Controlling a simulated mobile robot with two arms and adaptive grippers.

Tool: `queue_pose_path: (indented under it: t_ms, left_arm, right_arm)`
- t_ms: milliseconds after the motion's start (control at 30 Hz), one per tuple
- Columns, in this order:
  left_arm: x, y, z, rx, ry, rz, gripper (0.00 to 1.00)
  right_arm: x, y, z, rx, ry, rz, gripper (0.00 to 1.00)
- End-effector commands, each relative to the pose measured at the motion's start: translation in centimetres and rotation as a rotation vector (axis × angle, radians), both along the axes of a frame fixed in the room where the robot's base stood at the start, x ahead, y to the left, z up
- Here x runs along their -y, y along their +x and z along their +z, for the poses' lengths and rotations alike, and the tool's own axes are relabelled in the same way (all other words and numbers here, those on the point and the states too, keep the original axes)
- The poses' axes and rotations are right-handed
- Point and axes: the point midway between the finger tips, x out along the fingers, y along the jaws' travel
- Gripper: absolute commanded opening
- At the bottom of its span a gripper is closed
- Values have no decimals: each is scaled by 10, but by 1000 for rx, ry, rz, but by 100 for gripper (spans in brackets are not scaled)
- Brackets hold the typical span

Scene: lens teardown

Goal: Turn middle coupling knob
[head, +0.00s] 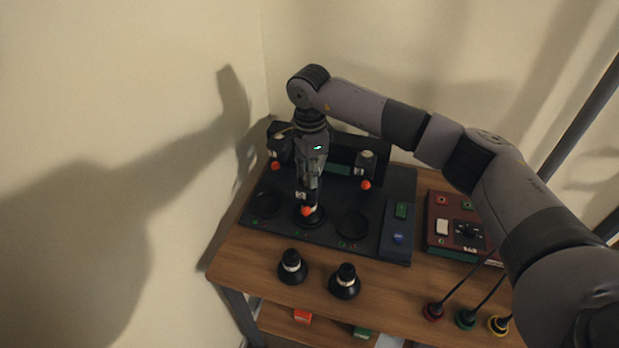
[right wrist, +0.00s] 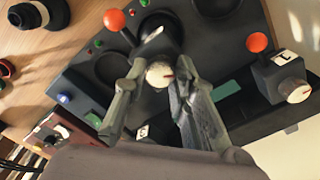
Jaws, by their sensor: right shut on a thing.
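The middle coupling knob (right wrist: 158,75) is a pale round cap with a red mark in the right wrist view. My right gripper (right wrist: 158,80) has its fingers closed on opposite sides of it. In the head view my right gripper (head: 308,190) points down over the middle of the black panel and hides the knob. An orange ball lever (head: 306,211) sits just in front, and it also shows in the right wrist view (right wrist: 114,19). A black lens part (head: 311,220) stands below the gripper. My left gripper is not in view.
Side units with orange balls stand at the left (head: 275,166) and right (head: 366,185). Two loose black lens parts (head: 292,268) (head: 345,283) stand on the wooden table in front. A control box (head: 398,225) and a red switch box (head: 458,222) lie to the right.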

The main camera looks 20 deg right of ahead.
Motion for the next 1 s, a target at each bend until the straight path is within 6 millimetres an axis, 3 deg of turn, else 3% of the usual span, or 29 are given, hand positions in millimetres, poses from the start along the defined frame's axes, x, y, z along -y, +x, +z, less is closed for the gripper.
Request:
queue_pose_path:
  t_ms: [400, 1000]
  left_arm:
    - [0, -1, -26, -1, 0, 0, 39]
    - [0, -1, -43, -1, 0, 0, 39]
  right_arm:
    - [0, 0, -2, 2, 0, -394, 0]
    - [0, -1, 0, 1, 0, -864, 0]
